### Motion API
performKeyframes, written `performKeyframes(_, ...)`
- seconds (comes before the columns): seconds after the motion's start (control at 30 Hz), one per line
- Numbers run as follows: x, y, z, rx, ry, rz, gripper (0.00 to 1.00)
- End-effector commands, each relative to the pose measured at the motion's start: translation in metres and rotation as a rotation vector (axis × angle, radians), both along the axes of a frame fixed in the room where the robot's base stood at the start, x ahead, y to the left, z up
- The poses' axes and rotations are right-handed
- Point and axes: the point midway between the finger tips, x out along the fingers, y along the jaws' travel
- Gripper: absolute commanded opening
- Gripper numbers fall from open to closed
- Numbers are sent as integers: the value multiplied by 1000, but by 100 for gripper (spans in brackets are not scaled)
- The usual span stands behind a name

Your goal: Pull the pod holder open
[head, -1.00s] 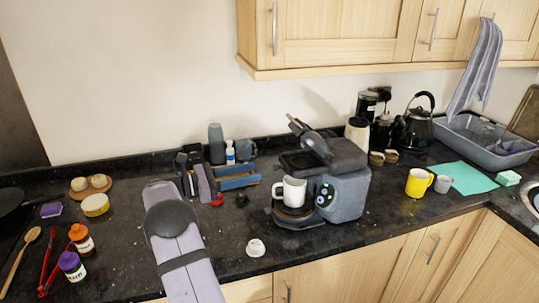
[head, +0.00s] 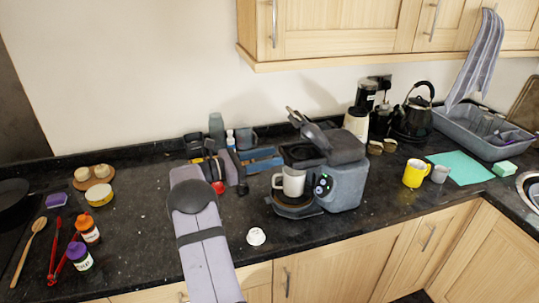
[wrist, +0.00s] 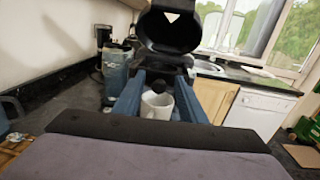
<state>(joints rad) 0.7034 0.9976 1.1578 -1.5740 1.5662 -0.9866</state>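The grey pod coffee machine (head: 345,180) stands on the dark counter with its black lid (head: 318,133) tilted up. The lid also shows in the wrist view (wrist: 168,32). A dark part below it (head: 301,154) looks like the pod holder; how far out it sits I cannot tell. A white mug (head: 290,181) stands on the drip tray. My gripper (head: 279,159) is at the left of the machine, its two blue fingers apart and pointing at it. In the wrist view the gripper (wrist: 160,76) has a small black knob between or just beyond the fingertips; contact is unclear.
A white pod (head: 256,236) lies on the counter in front. A yellow mug (head: 415,174) is to the right of the machine. The front counter is mostly clear.

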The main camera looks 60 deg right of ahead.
Motion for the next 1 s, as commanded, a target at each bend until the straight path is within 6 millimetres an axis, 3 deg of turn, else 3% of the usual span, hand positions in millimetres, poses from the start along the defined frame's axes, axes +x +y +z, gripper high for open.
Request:
performKeyframes(0.3, -1, -1, -1, 0, 0, 0, 35)
performKeyframes(0.47, -1, -1, 0, 0, 0, 0, 0)
performKeyframes(0.67, 3, 2, 0, -1, -1, 1, 0)
performKeyframes(1.0, 50, 49, 0, -1, -2, 4, 0)
